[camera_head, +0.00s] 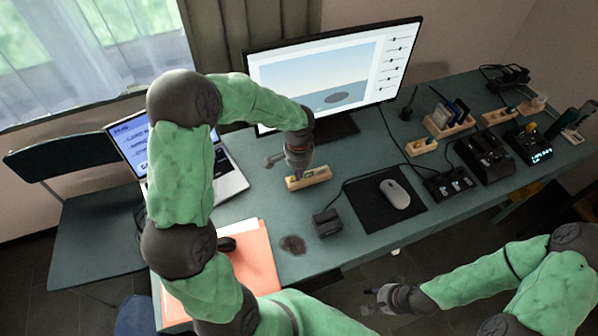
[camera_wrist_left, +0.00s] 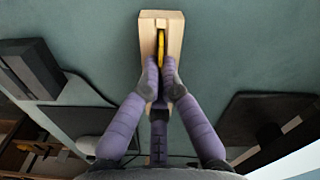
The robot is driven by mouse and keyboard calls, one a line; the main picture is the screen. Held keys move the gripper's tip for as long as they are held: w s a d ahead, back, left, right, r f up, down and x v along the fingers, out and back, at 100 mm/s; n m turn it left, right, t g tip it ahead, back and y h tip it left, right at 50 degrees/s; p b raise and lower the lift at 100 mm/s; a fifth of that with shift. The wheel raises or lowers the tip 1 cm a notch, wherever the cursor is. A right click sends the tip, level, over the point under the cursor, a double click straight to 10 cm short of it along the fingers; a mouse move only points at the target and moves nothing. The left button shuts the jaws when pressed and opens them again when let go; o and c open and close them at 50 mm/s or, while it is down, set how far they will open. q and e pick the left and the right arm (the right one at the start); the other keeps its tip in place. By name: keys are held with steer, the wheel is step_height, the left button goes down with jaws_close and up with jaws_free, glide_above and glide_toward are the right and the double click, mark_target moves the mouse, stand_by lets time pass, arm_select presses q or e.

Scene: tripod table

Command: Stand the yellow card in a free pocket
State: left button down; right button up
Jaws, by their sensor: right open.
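The yellow card (camera_wrist_left: 161,47) stands edge-on at a slot of a small wooden block (camera_wrist_left: 174,32) in the left wrist view. My left gripper (camera_wrist_left: 161,75) has its two fingertips close together on either side of the card. The card's lower edge is hidden, so I cannot tell how deep it sits. In the head view the wooden block (camera_head: 319,175) lies on the desk before the monitor, with my left gripper (camera_head: 296,168) right above it. My right gripper (camera_head: 378,298) is open and empty, off the desk's front edge at lower right.
A mouse (camera_head: 396,194) on a dark pad and a black box (camera_head: 327,222) lie near the block. A laptop (camera_head: 228,172) and an orange folder (camera_head: 257,258) lie left. More wooden holders (camera_head: 448,124), chargers (camera_head: 484,155) and cables fill the right side.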

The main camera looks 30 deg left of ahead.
arm_select(q)
steer(key=shift+f, duration=0.15)
steer(key=c, duration=1.4)
jaws_free()
steer(key=shift+o, duration=0.2)
step_height(320, 180, up, 12)
